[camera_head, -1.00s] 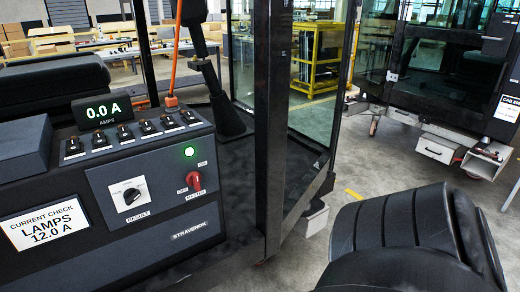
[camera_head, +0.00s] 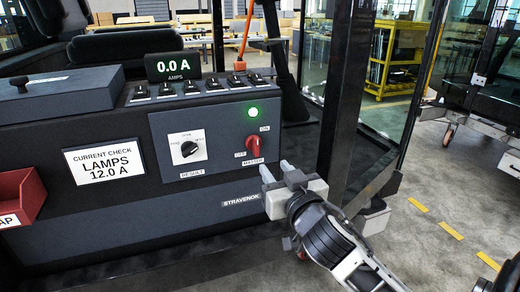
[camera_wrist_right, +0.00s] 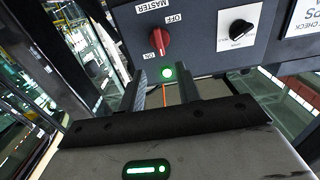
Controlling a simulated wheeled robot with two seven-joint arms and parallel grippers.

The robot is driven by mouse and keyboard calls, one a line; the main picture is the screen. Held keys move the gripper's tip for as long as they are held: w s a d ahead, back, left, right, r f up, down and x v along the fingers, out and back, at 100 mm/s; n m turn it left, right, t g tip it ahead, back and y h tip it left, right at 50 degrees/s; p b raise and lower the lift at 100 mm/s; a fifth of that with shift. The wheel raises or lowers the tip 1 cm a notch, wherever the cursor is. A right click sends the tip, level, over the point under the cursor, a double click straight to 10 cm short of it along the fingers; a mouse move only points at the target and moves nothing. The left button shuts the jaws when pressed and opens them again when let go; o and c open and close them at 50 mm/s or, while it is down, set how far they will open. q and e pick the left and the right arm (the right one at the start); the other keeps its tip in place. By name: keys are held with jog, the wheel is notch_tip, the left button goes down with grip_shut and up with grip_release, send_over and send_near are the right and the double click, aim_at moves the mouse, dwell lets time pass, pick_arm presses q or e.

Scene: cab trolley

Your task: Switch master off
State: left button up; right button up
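The red MASTER knob (camera_head: 253,146) is on the dark panel of the console, with OFF marked at its lower left and ON at its upper right. The green lamp (camera_head: 252,110) above it is lit. My right gripper (camera_head: 275,168) is open and empty, just right of and below the knob, apart from it. In the right wrist view, which shows the panel upside down, the red knob (camera_wrist_right: 162,41) lies beyond the open fingers (camera_wrist_right: 163,80), and the lit lamp (camera_wrist_right: 168,72) shows near the fingertips. My left gripper is not in view.
A display (camera_head: 173,66) reads 0.0 A above a row of toggle switches (camera_head: 200,88). A RESULT dial (camera_head: 188,147) is left of the knob. A card (camera_head: 104,162) says LAMPS 12.0 A. A dark cab post (camera_head: 350,90) stands close right of the panel.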

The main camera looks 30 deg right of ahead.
aim_at(258, 147)
jog(key=x, duration=1)
jog(key=shift+w+p, duration=0.2)
jog(key=shift+p, duration=0.2)
grip_shut()
